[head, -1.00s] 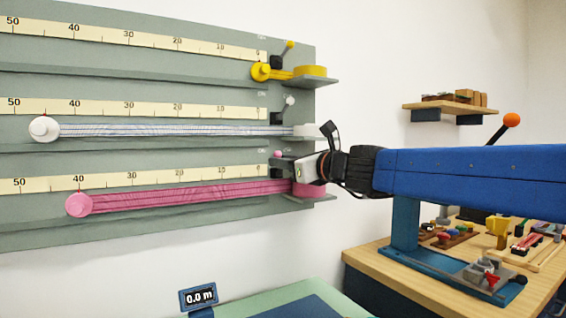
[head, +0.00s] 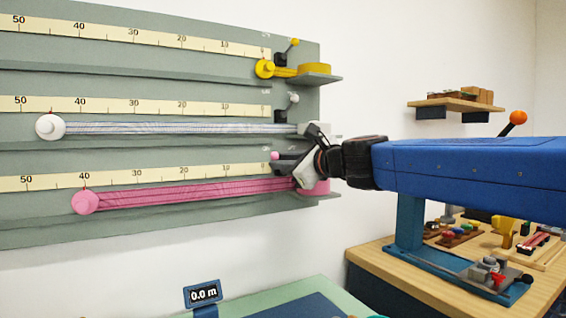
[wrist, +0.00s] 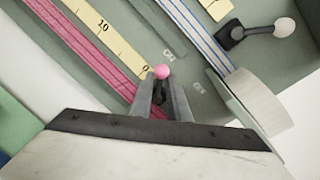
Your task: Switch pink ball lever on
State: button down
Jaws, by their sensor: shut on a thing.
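The pink ball lever shows its small pink ball (head: 275,156) at the zero end of the lowest scale. In the wrist view the ball (wrist: 162,72) sits at the tips of my gripper (wrist: 160,92), whose two fingers are closed around the dark stem below it. In the head view my gripper (head: 292,164) reaches the lever from the right and hides its base. A pink strip (head: 190,195) stretches from a pink round end (head: 85,202) near 40 to a pink roll (head: 318,188) on the right.
Above are a white-ball lever (head: 293,98) with a striped strip and a yellow-ball lever (head: 294,42) with a yellow roll (head: 313,69). A white roll (wrist: 255,98) is close to my fingers. A wooden table (head: 400,275) with small items stands at lower right.

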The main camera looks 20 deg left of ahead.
jog(key=c, duration=1.7)
grip_release()
jog(key=shift+s+a+r, duration=0.1)
jog(key=shift+s, duration=0.05)
jog(key=v, duration=1.7)
jog(key=shift+d, duration=0.25)
